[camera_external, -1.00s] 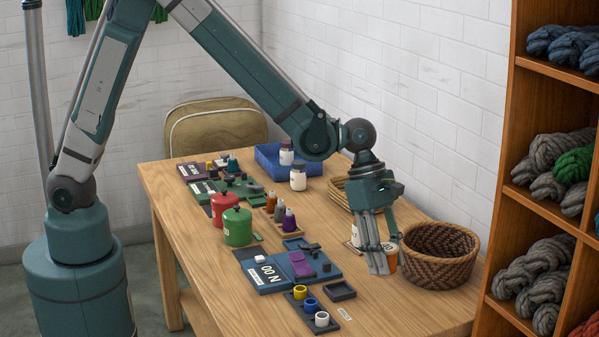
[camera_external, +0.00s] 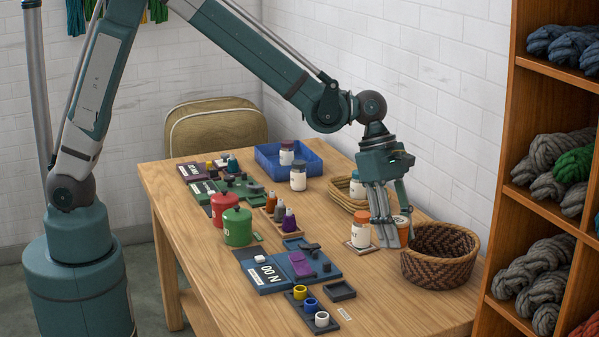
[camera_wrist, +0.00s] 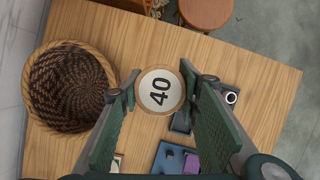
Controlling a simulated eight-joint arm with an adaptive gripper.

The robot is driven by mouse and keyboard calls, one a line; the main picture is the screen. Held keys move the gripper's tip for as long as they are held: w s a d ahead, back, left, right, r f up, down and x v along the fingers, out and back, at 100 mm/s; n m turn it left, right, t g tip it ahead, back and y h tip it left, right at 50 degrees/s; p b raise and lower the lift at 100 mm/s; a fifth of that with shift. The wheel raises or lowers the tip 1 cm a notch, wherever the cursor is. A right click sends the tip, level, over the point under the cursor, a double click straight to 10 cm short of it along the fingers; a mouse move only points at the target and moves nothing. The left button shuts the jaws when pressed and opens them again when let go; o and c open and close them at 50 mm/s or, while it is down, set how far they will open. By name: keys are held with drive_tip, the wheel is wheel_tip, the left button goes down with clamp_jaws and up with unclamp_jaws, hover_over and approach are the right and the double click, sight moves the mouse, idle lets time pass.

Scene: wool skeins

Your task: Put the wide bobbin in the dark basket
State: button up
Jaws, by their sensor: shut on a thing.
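The wide bobbin (camera_external: 403,236), as I take it, is a round orange piece with a pale top. In the wrist view its top (camera_wrist: 160,92) reads "40" and sits between the two fingertips. My gripper (camera_external: 396,228) is shut on it and holds it above the table, just left of the dark basket's rim. Part of the bobbin is hidden by the fingers in the external view. The dark basket (camera_external: 440,272) is round, woven and brown. In the wrist view the dark basket (camera_wrist: 32,95) lies left of the bobbin and looks empty.
A white jar (camera_external: 360,236) stands on a small board left of my gripper. A lighter basket (camera_external: 340,189) with a blue-capped jar is behind. Trays of small pieces (camera_external: 312,309) lie in front. The shelf (camera_external: 498,265) rises right of the dark basket.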

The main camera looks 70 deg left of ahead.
drive_tip(key=w+a+m+p, duration=0.1)
drive_tip(key=w+a, duration=0.3)
drive_tip(key=w, duration=0.5)
drive_tip(key=w+a+p, duration=0.1)
drive_tip(key=w+a, duration=0.2)
drive_tip(key=w, duration=0.6)
drive_tip(key=f, duration=0.5)
drive_tip(key=shift+s+a+f, duration=0.15)
drive_tip(key=shift+s, duration=0.1)
drive_tip(key=shift+f, duration=0.1)
drive_tip(key=shift+f+b, duration=0.65)
drive_tip(key=shift+f, duration=2.35)
drive_tip(key=shift+f+b, duration=0.3)
drive_tip(key=shift+f, duration=1.6)
drive_tip(key=shift+f, duration=0.2)
